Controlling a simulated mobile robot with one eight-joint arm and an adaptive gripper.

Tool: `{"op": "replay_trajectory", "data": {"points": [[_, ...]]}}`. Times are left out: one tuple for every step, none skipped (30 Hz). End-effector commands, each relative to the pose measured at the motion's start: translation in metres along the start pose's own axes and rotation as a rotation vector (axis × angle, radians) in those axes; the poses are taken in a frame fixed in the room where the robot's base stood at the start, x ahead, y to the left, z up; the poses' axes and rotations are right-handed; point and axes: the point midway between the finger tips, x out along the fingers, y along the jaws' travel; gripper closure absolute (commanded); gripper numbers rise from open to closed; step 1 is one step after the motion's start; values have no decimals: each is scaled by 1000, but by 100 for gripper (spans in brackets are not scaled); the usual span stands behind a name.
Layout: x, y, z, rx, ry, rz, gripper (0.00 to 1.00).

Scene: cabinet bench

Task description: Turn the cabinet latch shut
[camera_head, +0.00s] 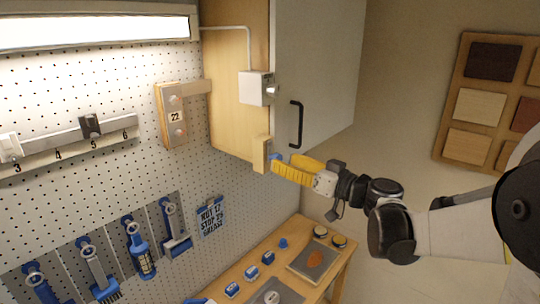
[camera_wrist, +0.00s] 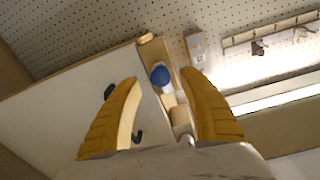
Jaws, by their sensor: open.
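The cabinet's grey door (camera_head: 315,70) lies against its wooden side (camera_head: 235,85), with a black handle (camera_head: 296,123) on it. A small wooden latch block (camera_head: 261,154) sits at the lower front edge, with a blue knob (camera_head: 277,157) beside it. In the wrist view the round blue knob (camera_wrist: 160,76) shows in front of pale wood (camera_wrist: 157,50). My gripper (camera_head: 283,166), with yellow fingers, is at the knob. In the wrist view the fingers are apart, one on each side of the knob; contact cannot be told. The handle is partly hidden behind the left finger.
A white box (camera_head: 257,88) with a silver knob is fixed above the latch block. A pegboard (camera_head: 60,185) with blue tools is at left. A wooden bench (camera_head: 245,290) with small blue parts lies below. A sample board (camera_head: 487,105) hangs at right.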

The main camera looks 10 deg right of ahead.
Motion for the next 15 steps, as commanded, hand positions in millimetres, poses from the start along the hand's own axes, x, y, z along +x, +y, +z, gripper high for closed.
{"op": "replay_trajectory", "data": {"points": [[10, -1, -1, 0, -1, -2, 50], [15, -1, -1, 0, -1, -3, 50], [22, -1, -1, 0, -1, -2, 50], [26, -1, -1, 0, -1, -1, 50], [29, -1, -1, 0, -1, -2, 50], [34, -1, -1, 0, -1, -2, 50], [36, 0, -1, 0, -1, -1, 50], [38, 0, -1, 1, -1, 0, 50], [40, 0, 0, 1, -1, 0, 50], [42, 0, 0, 1, -1, 0, 50], [42, 0, 0, 1, -1, 0, 50], [43, 0, 0, 1, -1, 0, 50], [43, 0, 0, 1, -1, 0, 50], [43, 0, 0, 1, -1, 1, 50], [43, 0, 0, 1, -1, 1, 50]]}}
